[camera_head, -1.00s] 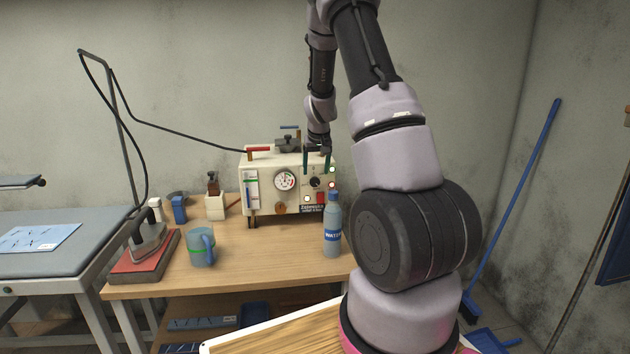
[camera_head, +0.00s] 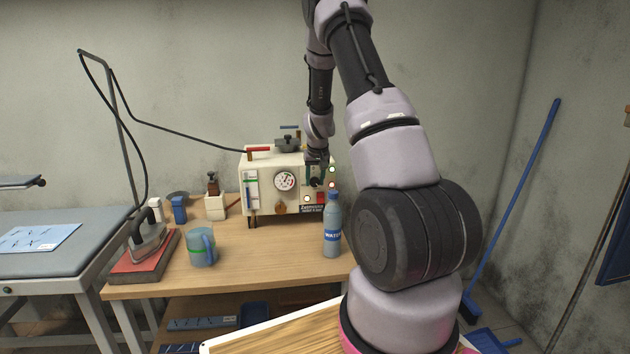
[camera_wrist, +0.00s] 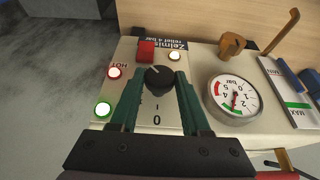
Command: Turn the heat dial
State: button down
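The heat dial (camera_wrist: 158,78) is a round black knob with a pale pointer mark on the front panel of a cream steam unit (camera_head: 262,187). My gripper (camera_wrist: 157,76) has two green fingers, one on each side of the dial. They stand apart, with the dial between their tips; I cannot tell whether they touch it. In the head view my gripper (camera_head: 316,178) is in front of the panel's right part and partly covers the dial.
A pressure gauge (camera_wrist: 232,99), a red switch (camera_wrist: 146,50) and lit lamps, including a red one (camera_wrist: 114,73), surround the dial. A water bottle (camera_head: 332,225) stands close below my gripper on the wooden table (camera_head: 265,258). A mug (camera_head: 201,247) and an iron (camera_head: 147,240) stand left.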

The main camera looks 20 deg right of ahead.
jog(key=shift+s+d, duration=0.1)
jog(key=shift+d, duration=0.05)
jog(key=shift+f+y, duration=0.1)
jog(key=shift+y, duration=0.2)
jog(key=shift+s+d+f+t+y, duration=0.1)
jog(key=shift+t+y, duration=0.2)
jog(key=shift+y, duration=0.4)
jog(key=shift+m+t+y, duration=0.3)
jog(key=shift+m+y, duration=0.1)
jog(key=shift+y, duration=0.8)
jog(key=shift+c, duration=1.9)
grip_release()
